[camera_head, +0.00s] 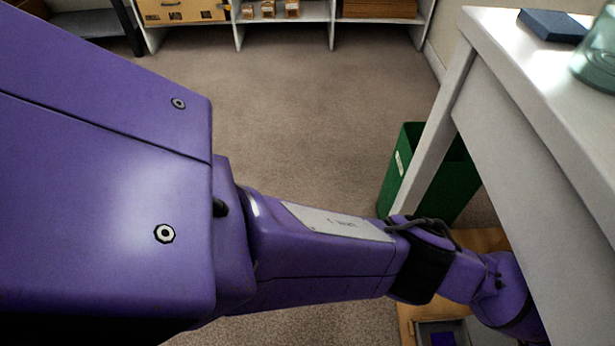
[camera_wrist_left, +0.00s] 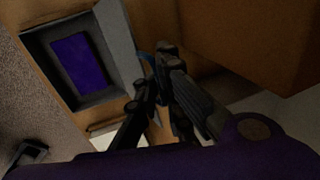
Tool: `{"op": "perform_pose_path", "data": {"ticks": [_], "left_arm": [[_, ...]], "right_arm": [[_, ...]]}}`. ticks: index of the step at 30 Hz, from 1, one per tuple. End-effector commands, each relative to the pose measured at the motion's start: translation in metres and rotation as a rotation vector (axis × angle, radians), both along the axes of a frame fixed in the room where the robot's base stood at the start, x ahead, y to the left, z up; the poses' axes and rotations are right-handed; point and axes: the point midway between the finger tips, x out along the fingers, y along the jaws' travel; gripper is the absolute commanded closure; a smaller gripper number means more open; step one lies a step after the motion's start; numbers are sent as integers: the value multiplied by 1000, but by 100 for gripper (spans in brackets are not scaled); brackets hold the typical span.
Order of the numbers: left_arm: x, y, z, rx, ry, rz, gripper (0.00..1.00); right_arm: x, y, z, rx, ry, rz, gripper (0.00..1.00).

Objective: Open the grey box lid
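A grey box (camera_wrist_left: 40,44) shows in the left wrist view, with a dark inside and a purple rectangular thing (camera_wrist_left: 78,62) in it. A lighter grey panel (camera_wrist_left: 117,42) runs along its right side; I cannot tell whether this is the lid. Part of the box (camera_head: 424,328) also shows at the bottom of the head view, below the table edge. My left gripper (camera_wrist_left: 154,68) is just right of the panel, its dark fingers near each other. Shadow hides whether anything is between them. The table hides this gripper in the head view. My right gripper is out of view.
A white table (camera_head: 535,150) stands at the right, with a dark blue block (camera_head: 552,25) and a glass vessel (camera_head: 597,68) on top. A green bin (camera_head: 452,185) is behind its leg. White shelves (camera_head: 330,32) line the back. The carpet between is clear.

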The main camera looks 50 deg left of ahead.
Motion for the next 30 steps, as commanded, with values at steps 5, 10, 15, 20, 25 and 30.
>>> {"op": "perform_pose_path", "data": {"ticks": [5,10,15,20,25,30], "left_arm": [[2,-3,-3,13,22,0,100],[2,-3,-2,17,26,2,100],[2,-3,-2,16,25,2,100],[2,-3,-3,16,24,1,81],[2,-2,-2,15,23,1,75],[2,-2,-2,16,22,1,75]], "right_arm": [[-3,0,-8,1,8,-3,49],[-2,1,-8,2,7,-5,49],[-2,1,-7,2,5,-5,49],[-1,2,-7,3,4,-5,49],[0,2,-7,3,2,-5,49],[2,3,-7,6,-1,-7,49]]}}
